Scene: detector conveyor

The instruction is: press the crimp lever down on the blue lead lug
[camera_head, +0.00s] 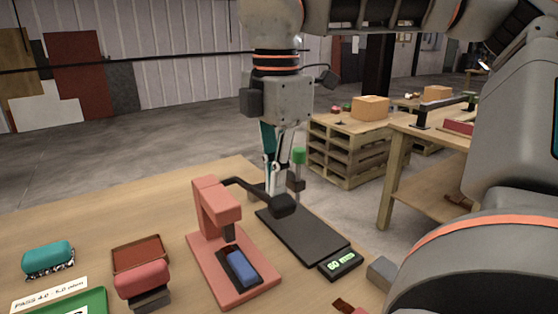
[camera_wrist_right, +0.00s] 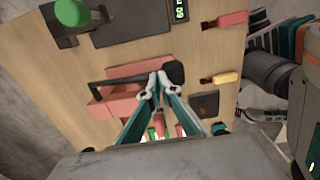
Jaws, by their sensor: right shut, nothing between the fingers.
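The pink crimp press (camera_head: 215,240) stands on the wooden table. Its black lever (camera_head: 250,186) reaches out to the right from the top, raised and ending in a thick black knob (camera_head: 283,205). The blue lead lug (camera_head: 242,268) lies in the dark slot of the press base, below the lever. My right gripper (camera_head: 275,188) points down just behind the knob, with shut, empty fingers. In the right wrist view its fingertips (camera_wrist_right: 157,86) overlap the lever beside the knob (camera_wrist_right: 174,73); contact cannot be told. The blue lug is not discernible there. My left gripper is not in view.
A black plate (camera_head: 300,236) with a green display (camera_head: 341,264) and a green-topped post (camera_head: 298,157) stands right of the press. A red tray (camera_head: 138,250), a red piece (camera_head: 142,277), a teal piece (camera_head: 48,256) and a green tray (camera_head: 85,303) lie left.

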